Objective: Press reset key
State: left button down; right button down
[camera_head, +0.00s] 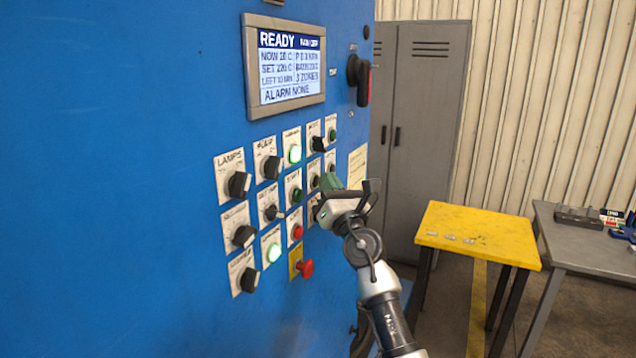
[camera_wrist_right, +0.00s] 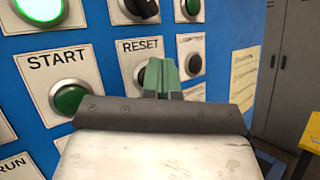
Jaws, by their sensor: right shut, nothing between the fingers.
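The reset key sits on a white plate labelled RESET, in the control panel on the blue cabinet. In the right wrist view the key (camera_wrist_right: 138,73) shows only its left edge, because my fingers cover the rest. In the head view its plate (camera_head: 313,171) is just left of my gripper. My right gripper (camera_head: 329,182) is shut and empty, its green fingertips (camera_wrist_right: 160,75) pointing at the panel in front of the key. I cannot tell whether they touch it. My left gripper is not in view.
A green START button (camera_wrist_right: 68,98) is left of the reset key. Black knobs (camera_head: 239,184), lit green buttons and a red mushroom button (camera_head: 305,268) surround it. The screen (camera_head: 290,67) reads READY, ALARM NONE. A yellow table (camera_head: 480,230) and grey lockers (camera_head: 428,100) stand right.

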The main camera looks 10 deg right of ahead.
dwell(0.5)
jog(key=shift+s+d+p, duration=0.45)
jog(key=shift+d+p, duration=0.1)
jog(key=s+d, duration=0.1)
jog(key=d+p, duration=0.1)
jog(key=s+d+p, duration=0.1)
jog(key=d, duration=0.1)
jog(key=shift+s+d, duration=0.1)
jog(key=shift+s, duration=0.25)
dwell(0.4)
